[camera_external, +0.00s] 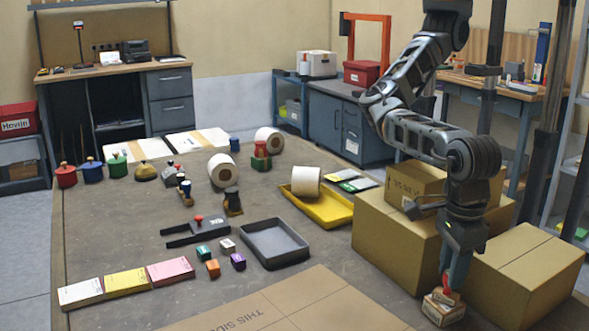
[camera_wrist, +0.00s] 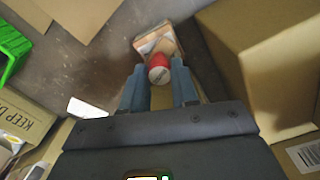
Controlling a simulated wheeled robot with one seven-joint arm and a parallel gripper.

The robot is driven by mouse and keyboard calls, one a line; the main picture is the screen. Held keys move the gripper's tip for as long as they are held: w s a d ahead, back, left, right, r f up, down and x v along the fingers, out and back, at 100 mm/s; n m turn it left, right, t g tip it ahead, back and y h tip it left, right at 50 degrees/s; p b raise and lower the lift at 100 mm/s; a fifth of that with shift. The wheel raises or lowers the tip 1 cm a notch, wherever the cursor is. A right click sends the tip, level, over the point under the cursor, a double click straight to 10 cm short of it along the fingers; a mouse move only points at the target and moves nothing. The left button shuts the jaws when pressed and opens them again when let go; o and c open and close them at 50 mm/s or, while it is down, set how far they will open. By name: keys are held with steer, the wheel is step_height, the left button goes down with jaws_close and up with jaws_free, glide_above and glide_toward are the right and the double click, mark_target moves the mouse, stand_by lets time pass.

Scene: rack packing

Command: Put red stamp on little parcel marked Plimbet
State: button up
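The red stamp (camera_external: 450,296) is at the front right in the external view, at the top of a small tan parcel (camera_external: 441,311). My gripper (camera_external: 454,282) points down just above the parcel, with its fingers at the stamp. In the wrist view, the stamp's round red knob (camera_wrist: 159,70) sits between the two blue-grey fingertips (camera_wrist: 158,80), which appear closed on it. The small parcel (camera_wrist: 150,40) lies just beyond the knob. The stamp's lower part is mostly hidden, so I cannot tell whether it touches the parcel. The parcel's name is unreadable.
Large cardboard boxes (camera_external: 393,238) stand close behind and right of my gripper; one box wall (camera_wrist: 262,65) is near in the wrist view. A flat cardboard sheet (camera_external: 300,305) lies to the left. Other stamps, a grey tray (camera_external: 273,245) and a yellow tray (camera_external: 325,211) are farther left.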

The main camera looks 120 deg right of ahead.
steer(key=o, duration=0.5)
steer(key=shift+c, duration=0.2)
step_height(320, 180, up, 12)
steer(key=shift+r+b, duration=0.15)
steer(key=shift+b, duration=0.15)
steer(key=shift+a, duration=0.1)
stand_by(0.4)
